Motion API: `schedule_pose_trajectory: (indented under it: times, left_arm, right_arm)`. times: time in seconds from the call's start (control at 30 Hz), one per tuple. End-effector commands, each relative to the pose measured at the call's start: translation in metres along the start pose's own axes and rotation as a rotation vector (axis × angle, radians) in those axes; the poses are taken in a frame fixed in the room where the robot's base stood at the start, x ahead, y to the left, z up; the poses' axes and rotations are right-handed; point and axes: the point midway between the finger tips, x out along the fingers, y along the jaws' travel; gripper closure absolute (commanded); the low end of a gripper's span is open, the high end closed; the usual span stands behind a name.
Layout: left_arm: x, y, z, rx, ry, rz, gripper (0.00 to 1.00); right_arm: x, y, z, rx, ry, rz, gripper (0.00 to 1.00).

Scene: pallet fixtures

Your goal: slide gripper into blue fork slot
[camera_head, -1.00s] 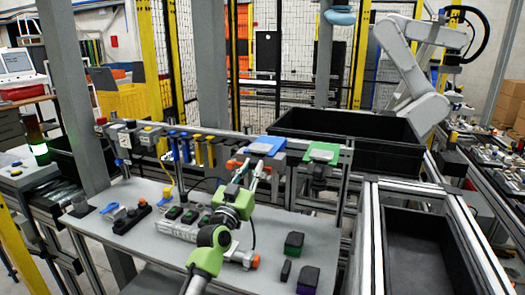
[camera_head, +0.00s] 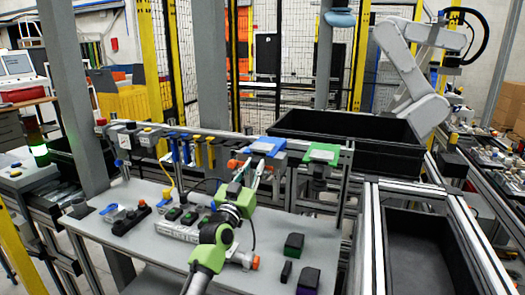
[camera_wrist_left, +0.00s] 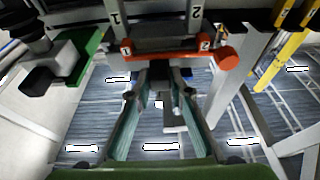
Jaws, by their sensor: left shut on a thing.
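The blue fork fixture (camera_head: 266,145) is mounted on the rail at the back of the grey table. My left gripper (camera_head: 260,172) reaches up to the fixture's front from below. In the left wrist view, the fingers of my left gripper (camera_wrist_left: 160,76) narrow towards the orange bar. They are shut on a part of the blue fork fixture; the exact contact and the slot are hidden. My right gripper is not in view.
A green fixture (camera_head: 321,153) stands right of the blue one; blue and yellow holders (camera_head: 190,150) hang to the left. Small blocks (camera_head: 294,244) and a switch strip (camera_head: 182,222) lie on the grey table (camera_head: 150,245). A black bin (camera_head: 350,155) is behind.

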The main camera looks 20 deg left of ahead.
Motion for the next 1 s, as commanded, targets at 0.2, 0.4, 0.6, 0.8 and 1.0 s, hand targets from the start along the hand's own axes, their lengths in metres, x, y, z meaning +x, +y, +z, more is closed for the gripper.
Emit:
schedule_pose_trajectory:
  times: [0.2,0.4,0.6,0.8,1.0]
  left_arm:
    - [0.0,-0.001,-0.003,0.0,0.008,-0.002,0.76]
    - [0.0,-0.001,-0.002,0.0,0.004,-0.001,0.61]
    - [-0.002,0.0,0.003,0.0,-0.004,0.0,0.61]
    - [-0.021,0.0,0.003,0.0,-0.002,0.0,0.61]
    - [-0.063,0.0,0.002,0.001,-0.001,-0.001,0.61]
  right_arm:
    - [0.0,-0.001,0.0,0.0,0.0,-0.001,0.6]
    - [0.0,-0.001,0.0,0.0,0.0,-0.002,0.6]
    - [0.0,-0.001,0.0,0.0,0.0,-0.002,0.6]
    - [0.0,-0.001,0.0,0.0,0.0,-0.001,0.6]
    - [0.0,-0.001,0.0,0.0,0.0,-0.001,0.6]
